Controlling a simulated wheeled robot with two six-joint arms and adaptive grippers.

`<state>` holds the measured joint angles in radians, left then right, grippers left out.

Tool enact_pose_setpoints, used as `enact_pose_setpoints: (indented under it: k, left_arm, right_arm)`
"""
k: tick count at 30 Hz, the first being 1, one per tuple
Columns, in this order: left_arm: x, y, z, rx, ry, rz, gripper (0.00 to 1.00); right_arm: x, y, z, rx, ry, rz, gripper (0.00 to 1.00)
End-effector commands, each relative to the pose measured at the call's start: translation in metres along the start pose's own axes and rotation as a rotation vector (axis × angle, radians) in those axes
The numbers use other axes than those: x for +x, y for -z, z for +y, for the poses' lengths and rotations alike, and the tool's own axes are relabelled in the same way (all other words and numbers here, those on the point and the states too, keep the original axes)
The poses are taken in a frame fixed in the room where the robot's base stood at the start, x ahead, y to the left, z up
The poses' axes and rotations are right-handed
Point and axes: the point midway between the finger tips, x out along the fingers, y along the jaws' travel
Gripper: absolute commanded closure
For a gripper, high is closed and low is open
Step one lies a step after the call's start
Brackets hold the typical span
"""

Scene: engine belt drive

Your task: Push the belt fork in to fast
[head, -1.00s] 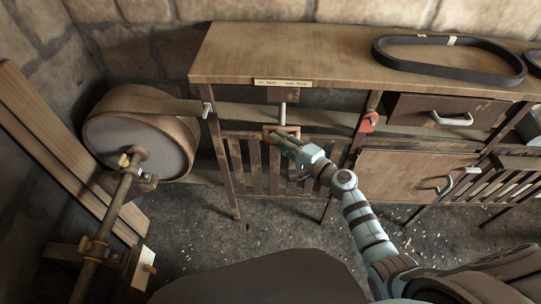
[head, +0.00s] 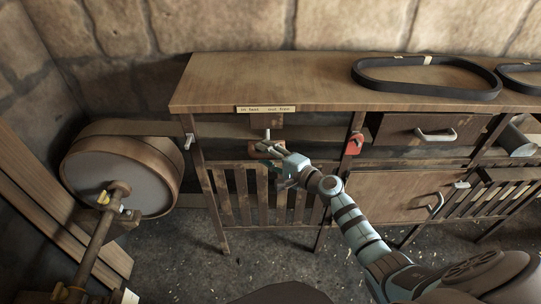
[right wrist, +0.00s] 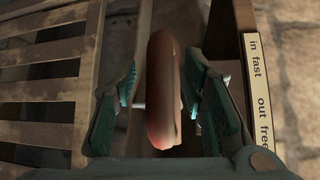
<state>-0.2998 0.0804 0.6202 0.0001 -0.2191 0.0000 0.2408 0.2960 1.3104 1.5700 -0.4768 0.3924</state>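The belt fork's reddish-brown handle (head: 262,148) is at the front of the wooden bench, below the "in fast / out free" label (head: 266,109). A pale rod (head: 267,134) shows just above it. In the right wrist view the handle (right wrist: 162,85) stands between the two fingers of my right gripper (right wrist: 164,95), with a gap on each side. The gripper is open around the handle. In the head view my right gripper (head: 283,158) reaches it from the lower right. The fork's inner end is hidden. My left gripper is not in view.
A flat belt (head: 225,131) runs from the large drum (head: 125,170) at the left behind the bench legs. A red fitting (head: 354,143) sits on a leg right of the handle. A slatted panel (head: 233,195) lies below. A black belt loop (head: 425,92) lies on the bench top.

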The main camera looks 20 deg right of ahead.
Motion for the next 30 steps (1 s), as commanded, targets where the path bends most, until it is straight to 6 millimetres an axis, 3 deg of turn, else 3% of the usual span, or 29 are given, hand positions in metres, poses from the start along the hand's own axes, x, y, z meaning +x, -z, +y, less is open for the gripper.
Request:
enact_pose_setpoints:
  k: [5,12,16,20,30]
  left_arm:
    - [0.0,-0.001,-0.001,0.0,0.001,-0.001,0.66]
    - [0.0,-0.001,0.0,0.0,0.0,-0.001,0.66]
    - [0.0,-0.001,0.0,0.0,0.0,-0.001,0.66]
    - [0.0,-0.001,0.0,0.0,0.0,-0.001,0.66]
    - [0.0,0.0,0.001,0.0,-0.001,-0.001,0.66]
  right_arm:
    - [-0.019,0.001,0.001,-0.003,-0.002,0.001,0.61]
    - [-0.085,0.001,0.002,-0.003,-0.005,0.0,0.61]
    - [-0.112,0.001,0.002,-0.001,-0.004,0.0,0.61]
    - [-0.122,0.001,0.001,0.0,-0.001,0.001,0.61]
    - [-0.122,0.001,0.001,0.001,0.0,0.001,0.61]
